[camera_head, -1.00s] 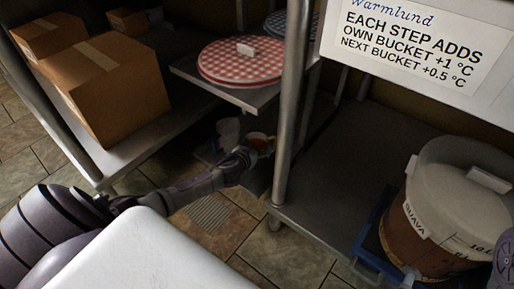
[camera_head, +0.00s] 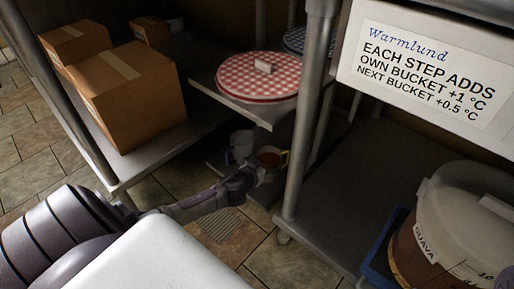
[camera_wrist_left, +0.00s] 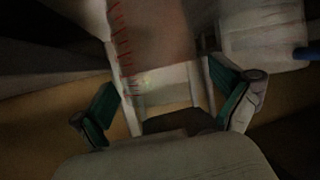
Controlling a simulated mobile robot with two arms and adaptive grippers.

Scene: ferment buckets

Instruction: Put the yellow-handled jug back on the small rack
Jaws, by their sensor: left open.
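A clear jug (camera_head: 270,157) with orange-brown contents and a pale yellowish handle at its right is low down, just below the shelf with the checked cover. My left gripper (camera_head: 254,174) is at its near side. In the left wrist view the jug (camera_wrist_left: 158,35), with red scale marks, is between the spread fingers of my open left gripper (camera_wrist_left: 170,108). Whether a finger touches it is too dark to tell. The small rack (camera_head: 216,164) seems to be the low dark shelf there, mostly hidden.
A pale jug (camera_head: 241,145) stands just left of it; a blue handle (camera_wrist_left: 305,53) shows in the wrist view. A steel post (camera_head: 306,120) is close right. Cardboard boxes (camera_head: 130,95) are left, a guava bucket (camera_head: 455,225) right. The shelf (camera_head: 350,185) between is bare.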

